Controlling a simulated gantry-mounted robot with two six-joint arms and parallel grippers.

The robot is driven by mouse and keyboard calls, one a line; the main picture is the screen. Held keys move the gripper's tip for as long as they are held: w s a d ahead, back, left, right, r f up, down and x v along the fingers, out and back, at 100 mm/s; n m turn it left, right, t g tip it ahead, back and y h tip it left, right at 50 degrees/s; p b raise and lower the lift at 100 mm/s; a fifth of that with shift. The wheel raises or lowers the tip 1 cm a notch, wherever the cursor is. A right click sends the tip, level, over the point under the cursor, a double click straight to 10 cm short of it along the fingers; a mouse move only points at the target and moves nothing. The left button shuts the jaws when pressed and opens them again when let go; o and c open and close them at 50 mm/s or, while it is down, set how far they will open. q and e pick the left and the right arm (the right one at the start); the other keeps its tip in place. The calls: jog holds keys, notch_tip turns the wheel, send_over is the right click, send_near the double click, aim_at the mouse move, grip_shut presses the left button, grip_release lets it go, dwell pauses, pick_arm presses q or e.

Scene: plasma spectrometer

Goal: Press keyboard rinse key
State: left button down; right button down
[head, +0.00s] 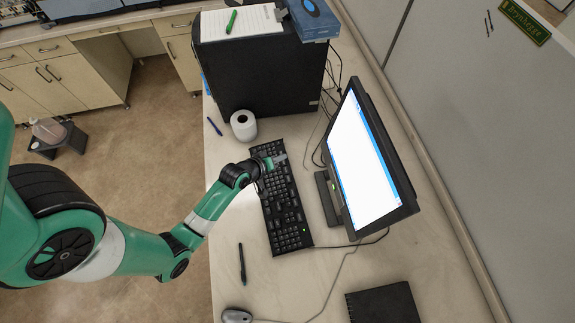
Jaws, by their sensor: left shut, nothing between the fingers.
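A black keyboard (284,203) lies on the pale desk in front of a monitor, its long side running up and down the picture. My left gripper (283,158) is shut and empty, over the upper part of the keyboard. It hides some of the keys there. I cannot tell whether the fingertips touch a key, and the key labels are too small to read. My right gripper is not in view.
The lit monitor (361,165) stands right of the keyboard. A black pen (242,263), a mouse (237,316) and a black pad (383,305) lie nearer on the desk.

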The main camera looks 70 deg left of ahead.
pick_arm(q)
jog(key=b, duration=0.8)
send_over(284, 174)
jog(key=f, duration=0.7)
jog(key=shift+s+f, duration=0.2)
jog(key=shift+f, duration=0.15)
jog(key=shift+w+f, duration=0.1)
jog(key=shift+f, duration=0.4)
dwell(0.6)
jog(key=shift+f+b, duration=0.45)
jog(key=shift+w+f, duration=0.1)
jog(key=shift+f, duration=0.3)
dwell(0.4)
jog(key=shift+r, duration=0.15)
jog(key=shift+r+p, duration=0.7)
